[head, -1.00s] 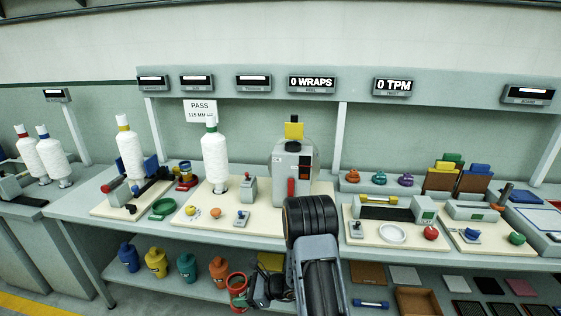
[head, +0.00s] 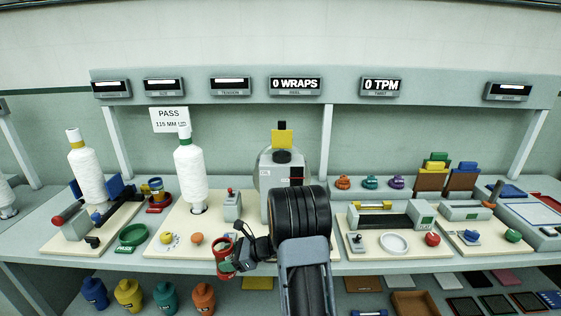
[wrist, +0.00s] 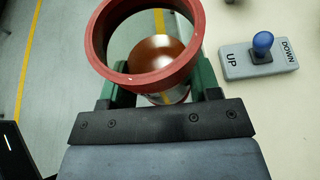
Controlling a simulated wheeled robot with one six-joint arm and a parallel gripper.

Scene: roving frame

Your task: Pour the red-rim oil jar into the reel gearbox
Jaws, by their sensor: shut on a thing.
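My gripper (head: 238,258) is shut on the red-rim oil jar (head: 221,249) at the front edge of the bench. In the wrist view the jar's red rim (wrist: 148,80) is seen from above, between the green finger pads of my gripper (wrist: 155,95). Glossy amber-brown oil (wrist: 156,52) shows inside, and the jar looks about upright. The grey housing under the reel display, which looks like the reel gearbox (head: 272,180), stands behind and right of the jar. A yellow piece (head: 282,138) stands on its top. My arm hides its lower part.
A blue-knobbed UP/DOWN lever (wrist: 262,55) sits right of the jar in the wrist view. A red-knobbed lever box (head: 232,205) and a white yarn cone (head: 190,175) stand behind the jar. Coloured jars (head: 130,295) stand on the lower shelf.

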